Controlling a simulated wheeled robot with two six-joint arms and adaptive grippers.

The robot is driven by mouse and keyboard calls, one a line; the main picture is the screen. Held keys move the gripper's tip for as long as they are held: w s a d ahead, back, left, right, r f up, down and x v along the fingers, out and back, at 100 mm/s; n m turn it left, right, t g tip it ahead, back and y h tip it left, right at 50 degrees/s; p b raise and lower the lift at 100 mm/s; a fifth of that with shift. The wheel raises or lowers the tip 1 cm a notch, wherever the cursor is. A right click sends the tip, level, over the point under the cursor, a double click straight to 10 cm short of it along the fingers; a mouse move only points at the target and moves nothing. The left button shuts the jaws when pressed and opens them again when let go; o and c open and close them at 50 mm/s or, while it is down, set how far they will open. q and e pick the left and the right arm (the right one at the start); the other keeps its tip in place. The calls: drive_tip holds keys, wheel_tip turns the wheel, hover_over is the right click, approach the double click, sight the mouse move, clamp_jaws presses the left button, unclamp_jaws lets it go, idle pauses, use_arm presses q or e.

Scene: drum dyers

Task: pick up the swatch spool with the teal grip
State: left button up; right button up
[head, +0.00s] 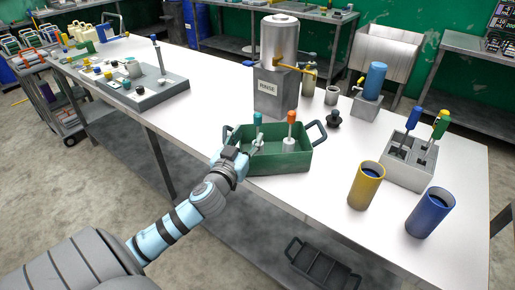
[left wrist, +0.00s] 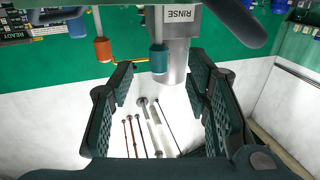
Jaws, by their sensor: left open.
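The swatch spool with the teal grip (head: 257,118) stands upright in the left part of the green tray, its lower part partly hidden by my gripper. In the left wrist view its teal grip (left wrist: 158,58) shows between the fingers, with a gap on both sides. My left gripper (head: 247,151) is open at the tray's near left corner, close to this spool and not closed on it. Its two fingers (left wrist: 161,85) stand wide apart in the left wrist view. A second spool with an orange grip (head: 291,118) stands to the right; it also shows in the left wrist view (left wrist: 102,48). My right gripper is not in view.
The green tray (head: 290,164) has raised walls and dark end handles. A RINSE tank (head: 278,95) stands behind it. Yellow (head: 366,187) and blue (head: 430,214) cups and a grey holder (head: 407,171) stand to the right. The table (head: 205,113) is clear left of the tray.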

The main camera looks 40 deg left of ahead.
sight(256, 124)
use_arm(q)
drive_tip(key=x, duration=0.7)
drive_tip(key=shift+w+p, duration=0.2)
drive_tip(key=shift+p, duration=0.15)
drive_tip(key=shift+w+a+f, duration=0.1)
drive_tip(key=shift+w, duration=0.35)
clamp_jaws()
